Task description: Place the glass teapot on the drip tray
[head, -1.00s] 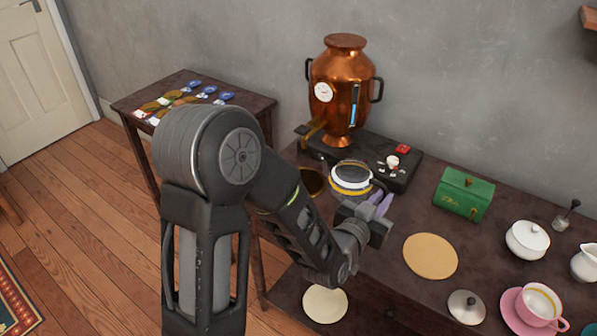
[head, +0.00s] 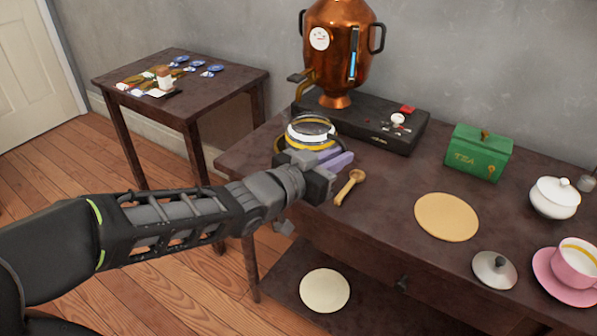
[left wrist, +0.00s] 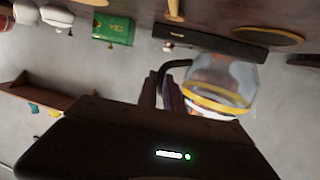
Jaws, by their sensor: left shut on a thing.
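The glass teapot (head: 311,129) has a clear body with a yellow band. It is in front of the copper samovar, at the left part of the table. It also shows in the left wrist view (left wrist: 222,78), which is upside down. My left gripper (head: 328,162) is shut on its dark handle (left wrist: 168,72). The drip tray (left wrist: 268,36), round with a golden rim, lies on the table near the left edge. In the head view the teapot hides most of it. The teapot appears held above the table, apart from the tray. My right gripper is out of view.
The copper samovar (head: 338,50) stands on a black base (head: 385,130) behind the teapot. A wooden scoop (head: 350,187), a round tan mat (head: 446,217), a green tea box (head: 478,152) and a lid (head: 494,270) lie to the right. A side table (head: 215,95) is at left.

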